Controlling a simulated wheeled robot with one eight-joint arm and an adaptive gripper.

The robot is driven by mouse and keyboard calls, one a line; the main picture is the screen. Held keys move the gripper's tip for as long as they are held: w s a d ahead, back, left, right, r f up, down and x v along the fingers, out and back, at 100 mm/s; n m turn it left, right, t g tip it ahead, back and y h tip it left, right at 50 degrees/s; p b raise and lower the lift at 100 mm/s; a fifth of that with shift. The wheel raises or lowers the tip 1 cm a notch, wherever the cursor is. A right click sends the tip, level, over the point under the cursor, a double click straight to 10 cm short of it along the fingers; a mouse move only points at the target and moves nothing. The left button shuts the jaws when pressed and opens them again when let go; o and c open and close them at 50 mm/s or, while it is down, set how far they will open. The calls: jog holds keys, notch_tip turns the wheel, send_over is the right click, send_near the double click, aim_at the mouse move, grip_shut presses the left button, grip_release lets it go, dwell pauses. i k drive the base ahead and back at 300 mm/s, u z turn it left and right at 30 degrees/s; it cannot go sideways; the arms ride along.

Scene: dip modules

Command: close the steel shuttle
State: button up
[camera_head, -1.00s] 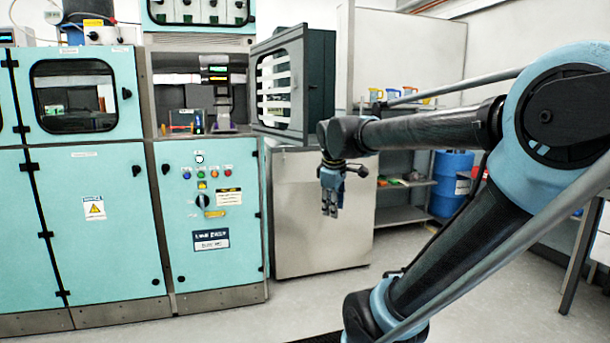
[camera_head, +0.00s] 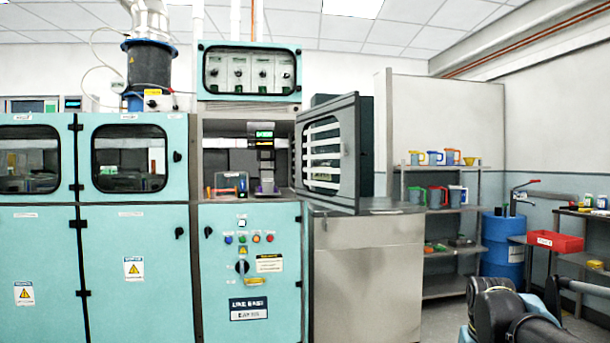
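I cannot tell for sure which part is the steel shuttle. The open bay (camera_head: 228,160) of the teal machine holds a grey upright fixture (camera_head: 266,178) with a green-lit display (camera_head: 264,134) above it. Small red and blue items (camera_head: 226,186) sit to its left. A dark framed door (camera_head: 330,152) with a slatted window stands swung open at the bay's right side. My arm shows only at the lower right, far from the bay. My gripper is not visible in this view.
A control panel (camera_head: 248,252) with buttons and a knob is below the bay. A steel cabinet (camera_head: 366,275) stands right of it. Shelves with coloured jugs (camera_head: 435,158), a blue drum (camera_head: 501,245) and a red bin (camera_head: 555,241) are further right.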

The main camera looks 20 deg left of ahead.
aim_at(268, 172)
jog(key=z, duration=1)
jog(key=i, duration=1.25)
jog(key=u, duration=3.55)
jog(key=i, duration=0.9)
